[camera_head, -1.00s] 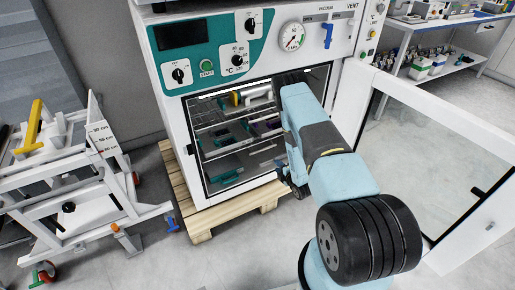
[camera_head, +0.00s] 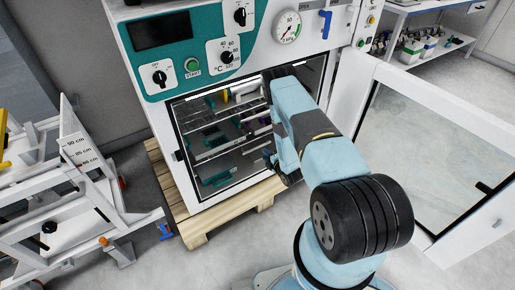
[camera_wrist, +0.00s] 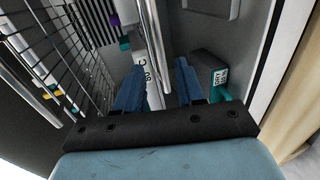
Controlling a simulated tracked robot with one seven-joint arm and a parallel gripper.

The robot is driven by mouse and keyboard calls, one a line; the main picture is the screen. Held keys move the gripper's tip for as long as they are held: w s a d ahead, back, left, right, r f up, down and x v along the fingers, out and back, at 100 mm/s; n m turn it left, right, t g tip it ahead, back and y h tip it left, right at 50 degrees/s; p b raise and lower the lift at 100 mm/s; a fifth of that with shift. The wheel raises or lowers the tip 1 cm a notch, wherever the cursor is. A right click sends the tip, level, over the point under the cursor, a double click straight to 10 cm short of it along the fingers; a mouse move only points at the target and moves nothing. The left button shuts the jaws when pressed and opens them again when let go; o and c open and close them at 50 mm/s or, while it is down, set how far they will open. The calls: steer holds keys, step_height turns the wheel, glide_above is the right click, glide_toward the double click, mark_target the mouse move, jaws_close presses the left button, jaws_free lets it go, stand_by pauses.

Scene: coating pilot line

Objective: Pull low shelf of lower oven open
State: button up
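The lower oven (camera_head: 185,108) stands with its glass door (camera_head: 425,150) swung open to the right. Inside are wire shelves; the low shelf (camera_head: 222,150) appears as a pale bar and rack across the opening, with small teal and dark items around it. My gripper (camera_head: 270,160) is at the right side of the oven opening, partly hidden by my arm. In the wrist view, its two blue fingers (camera_wrist: 158,85) are apart. A white labelled strip (camera_wrist: 150,65) shows between and beyond them; I cannot tell whether they touch it. Wire racks (camera_wrist: 60,50) lie to the left.
A wooden pallet (camera_head: 215,212) lies under the oven. A white wheeled frame (camera_head: 75,200) stands at the left. A bench with a loaded shelf (camera_head: 420,50) is at the back right. In the wrist view, a dark block with a label (camera_wrist: 208,72) sits right of the fingers.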

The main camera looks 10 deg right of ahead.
mark_target(257, 147)
steer(key=x, duration=0.9)
steer(key=shift+w+a, duration=0.1)
steer(key=shift+a, duration=0.15)
jaws_close()
steer(key=shift+d, duration=0.1)
